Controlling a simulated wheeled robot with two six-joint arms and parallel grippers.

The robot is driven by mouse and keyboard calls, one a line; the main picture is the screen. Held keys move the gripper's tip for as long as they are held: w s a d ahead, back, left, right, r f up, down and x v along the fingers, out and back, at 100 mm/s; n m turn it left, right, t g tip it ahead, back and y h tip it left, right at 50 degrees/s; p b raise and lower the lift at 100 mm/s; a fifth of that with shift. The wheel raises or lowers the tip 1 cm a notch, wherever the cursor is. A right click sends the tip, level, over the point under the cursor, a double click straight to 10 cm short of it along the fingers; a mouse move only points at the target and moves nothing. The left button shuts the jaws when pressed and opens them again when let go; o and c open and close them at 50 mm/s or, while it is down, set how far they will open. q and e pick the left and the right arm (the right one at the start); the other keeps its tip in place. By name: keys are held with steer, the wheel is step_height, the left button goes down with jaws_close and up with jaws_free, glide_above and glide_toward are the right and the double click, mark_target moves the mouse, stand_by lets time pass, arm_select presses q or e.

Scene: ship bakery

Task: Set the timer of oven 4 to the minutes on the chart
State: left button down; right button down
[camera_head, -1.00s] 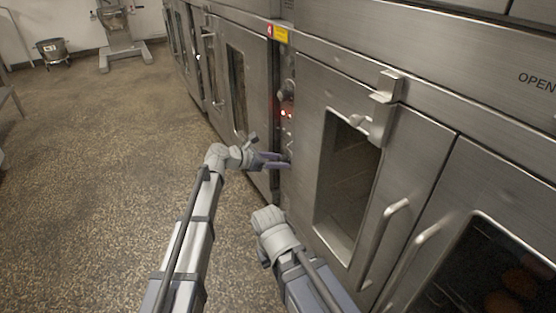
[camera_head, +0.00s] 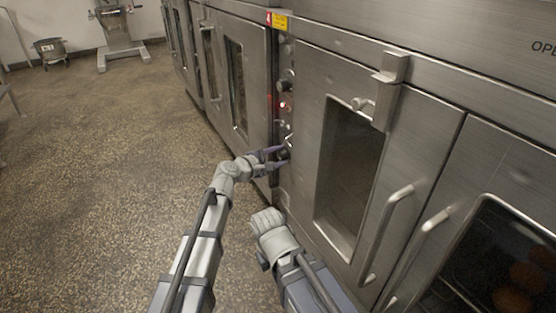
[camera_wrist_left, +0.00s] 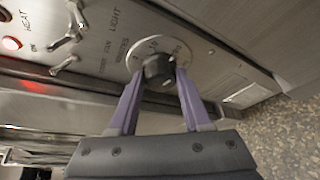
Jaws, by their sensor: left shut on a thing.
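Oven 4's narrow steel control panel (camera_head: 284,118) stands left of a glass-windowed door, under a red label with a 4 (camera_head: 269,19). In the left wrist view the timer knob (camera_wrist_left: 158,68) is black, on a round pale dial (camera_wrist_left: 186,52) with markings too small to read surely. My left gripper (camera_head: 283,154) is at the panel's lower part. In the left wrist view its purple fingers (camera_wrist_left: 159,76) are on either side of the knob, shut on it. My right forearm shows low in the head view; its gripper is not seen. No readable chart shows.
In the left wrist view, toggle switches (camera_wrist_left: 64,64) and a lit red lamp (camera_wrist_left: 11,43) sit beside the dial. The oven door (camera_head: 345,160) has a protruding latch (camera_head: 389,90) and a handle (camera_head: 384,235).

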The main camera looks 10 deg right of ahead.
arm_select(q)
steer(key=shift+s+d+f+m+t+b, duration=0.15)
steer(key=shift+m+t+b, duration=0.1)
steer(key=shift+m+b, duration=0.25)
steer(key=shift+d+m+t+b, duration=0.1)
steer(key=shift+m+t+b, duration=0.15)
steer(key=shift+m, duration=0.35)
steer(key=shift+c, duration=1.8)
jaws_free()
steer(key=shift+a, duration=0.15)
steer(key=p+v, duration=0.1)
steer(key=v, duration=0.6)
steer(key=shift+s+a, duration=0.15)
steer(key=shift+s, duration=0.1)
